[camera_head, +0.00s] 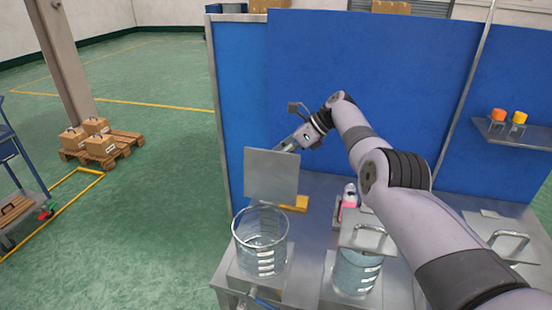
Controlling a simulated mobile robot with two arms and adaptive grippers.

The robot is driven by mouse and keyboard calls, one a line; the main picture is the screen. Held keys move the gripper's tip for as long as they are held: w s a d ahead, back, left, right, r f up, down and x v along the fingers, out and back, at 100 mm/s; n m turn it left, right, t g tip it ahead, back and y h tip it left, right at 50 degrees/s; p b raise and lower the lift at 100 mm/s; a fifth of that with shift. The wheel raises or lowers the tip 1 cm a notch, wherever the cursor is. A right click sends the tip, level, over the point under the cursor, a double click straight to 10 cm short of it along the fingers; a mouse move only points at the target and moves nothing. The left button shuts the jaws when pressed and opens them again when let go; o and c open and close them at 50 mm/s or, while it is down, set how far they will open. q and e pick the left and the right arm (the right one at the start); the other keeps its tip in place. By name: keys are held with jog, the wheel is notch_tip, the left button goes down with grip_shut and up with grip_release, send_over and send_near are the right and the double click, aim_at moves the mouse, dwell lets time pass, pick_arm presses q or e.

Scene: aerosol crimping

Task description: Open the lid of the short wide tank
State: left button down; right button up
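A wide clear glass tank (259,245) with white markings stands at the front left of the bench, its mouth uncovered. Its square grey lid (271,175) stands almost upright above the tank's back rim, flat face toward me. My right gripper (287,147) is behind the lid's upper right edge, pointing down and left. Its fingertips are partly hidden there, so I cannot tell whether they hold anything. The lid's handle is not visible. My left gripper is out of view.
A second glass tank (356,271) has a closed grey lid with a handle (369,238). Another handled lid (503,244) is at right, partly behind my arm. A pink-and-white bottle (349,196) and a yellow block (296,203) are behind. Blue panels (400,60) close the back.

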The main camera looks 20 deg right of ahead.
jog(key=v, duration=1.1)
jog(key=shift+d, duration=0.1)
